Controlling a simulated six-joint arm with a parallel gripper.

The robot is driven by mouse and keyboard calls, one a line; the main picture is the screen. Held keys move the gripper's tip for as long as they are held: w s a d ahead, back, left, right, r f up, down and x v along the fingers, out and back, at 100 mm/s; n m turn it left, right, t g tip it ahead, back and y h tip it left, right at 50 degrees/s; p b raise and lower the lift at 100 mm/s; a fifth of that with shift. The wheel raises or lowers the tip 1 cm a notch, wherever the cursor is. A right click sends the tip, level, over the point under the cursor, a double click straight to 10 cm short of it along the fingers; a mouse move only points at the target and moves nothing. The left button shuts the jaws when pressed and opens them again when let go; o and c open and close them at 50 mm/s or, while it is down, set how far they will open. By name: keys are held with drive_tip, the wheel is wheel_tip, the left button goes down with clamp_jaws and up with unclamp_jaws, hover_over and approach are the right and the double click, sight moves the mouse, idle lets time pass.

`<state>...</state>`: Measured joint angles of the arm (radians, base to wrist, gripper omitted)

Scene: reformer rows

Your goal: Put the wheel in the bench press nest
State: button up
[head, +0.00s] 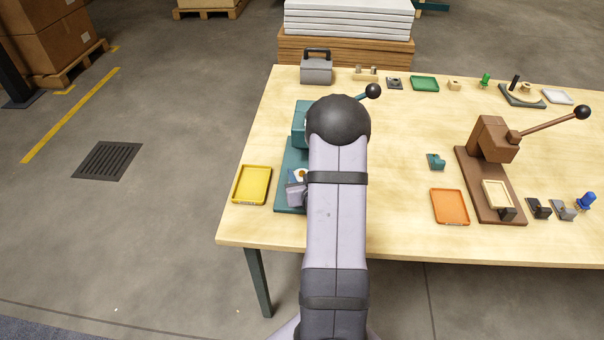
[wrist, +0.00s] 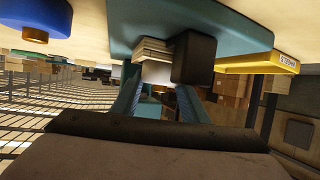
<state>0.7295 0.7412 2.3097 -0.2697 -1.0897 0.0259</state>
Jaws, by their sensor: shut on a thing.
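The teal bench press (head: 300,125) stands at the table's left, partly hidden behind my arm; its base (wrist: 235,30) shows at the top of the wrist view. My gripper (head: 296,188) is low over the front of that base, shut on what appears to be the wheel (head: 299,174), a small white and blue piece with an orange centre. In the wrist view, a pale layered piece (wrist: 155,48) and a dark block (wrist: 193,57) show by the fingertips. I cannot tell whether the pale piece is the nest. Wheel and nest contact is unclear.
A yellow tray (head: 252,185) lies left of the press. An orange tray (head: 450,207) and a brown press (head: 493,140) stand to the right. A blue piece with a copper end (wrist: 38,15) shows in the wrist view. Small parts line the back edge.

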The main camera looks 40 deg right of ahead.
drive_tip(key=shift+f, duration=0.1)
drive_tip(key=shift+f, duration=0.15)
drive_tip(key=o, duration=1.1)
drive_tip(key=shift+r, duration=0.25)
drive_tip(key=p+v, duration=0.1)
drive_tip(key=v, duration=0.6)
drive_tip(key=shift+s+a+r, duration=0.15)
drive_tip(key=shift+s+r, duration=0.1)
drive_tip(key=p+v, duration=0.2)
drive_tip(key=p, duration=0.3)
drive_tip(key=shift+p, duration=0.4)
drive_tip(key=shift+p+v, duration=1.15)
drive_tip(key=shift+p, duration=0.15)
